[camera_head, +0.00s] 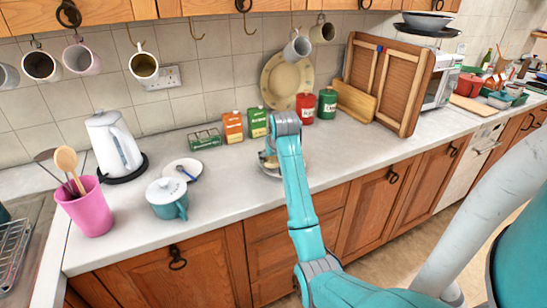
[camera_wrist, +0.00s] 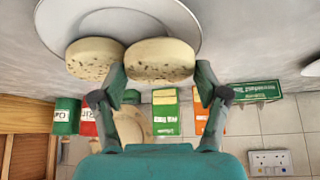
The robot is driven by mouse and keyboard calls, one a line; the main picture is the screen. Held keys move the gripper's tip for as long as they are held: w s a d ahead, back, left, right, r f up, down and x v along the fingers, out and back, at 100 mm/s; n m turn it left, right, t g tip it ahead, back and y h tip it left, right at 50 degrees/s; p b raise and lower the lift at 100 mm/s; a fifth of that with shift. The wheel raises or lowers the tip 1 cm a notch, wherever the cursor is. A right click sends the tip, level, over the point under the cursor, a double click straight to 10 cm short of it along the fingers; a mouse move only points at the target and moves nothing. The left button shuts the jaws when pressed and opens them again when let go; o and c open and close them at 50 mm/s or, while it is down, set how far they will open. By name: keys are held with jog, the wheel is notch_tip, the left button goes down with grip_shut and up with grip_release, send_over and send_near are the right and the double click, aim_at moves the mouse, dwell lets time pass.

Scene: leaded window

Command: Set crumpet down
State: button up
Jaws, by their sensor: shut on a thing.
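My gripper (camera_wrist: 161,76) is shut on a pale round crumpet (camera_wrist: 160,58) with a speckled face, one finger on each side of it. A second, similar crumpet (camera_wrist: 95,57) is just left of it in the wrist view, outside the fingers. Both crumpets show over a white plate (camera_wrist: 120,20). I cannot tell whether the held crumpet touches the plate. In the head view my gripper (camera_head: 269,157) is over the plate near the counter's front edge, and my arm hides much of the plate and crumpets.
A lidded teal pot (camera_head: 167,198), a saucer (camera_head: 182,170) and a kettle (camera_head: 114,145) stand left on the counter (camera_head: 225,183). Green and orange boxes (camera_head: 232,126) and red and green canisters (camera_head: 327,103) line the back. Mugs hang above. The counter right of the plate is clear.

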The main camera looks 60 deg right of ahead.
jog(key=shift+f, duration=0.25)
jog(key=o, duration=1.1)
jog(key=shift+f, duration=0.1)
jog(key=shift+o, duration=0.2)
